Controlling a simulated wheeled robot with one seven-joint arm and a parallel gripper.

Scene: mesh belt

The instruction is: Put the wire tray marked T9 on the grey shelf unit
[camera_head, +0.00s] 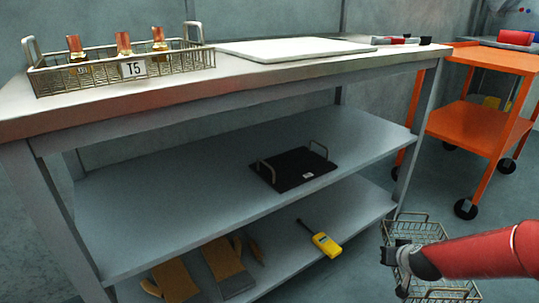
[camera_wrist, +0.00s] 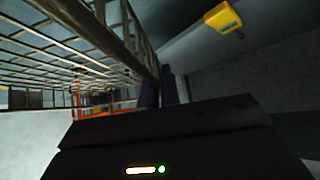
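A wire tray (camera_head: 416,229) is at the lower right of the head view, beside the grey bench with lower shelves (camera_head: 225,192). My gripper (camera_head: 393,256) is at its left side and appears shut on its rim or handle. In the wrist view, the tray's mesh (camera_wrist: 65,50) fills the upper left, and a tray bar runs between the dark fingers of my gripper (camera_wrist: 159,89). No T9 mark shows on this tray; my arm hides part of it. Another wire tray (camera_head: 132,70), marked T5, stands on the bench top with several copper-coloured parts in it.
A white board (camera_head: 290,49) lies on the bench top. A black tray (camera_head: 294,168) with two handles sits on the middle shelf, which has free room left of it. The bottom shelf holds a yellow device (camera_head: 326,244) and gloves (camera_head: 228,268). An orange cart (camera_head: 478,125) stands at right.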

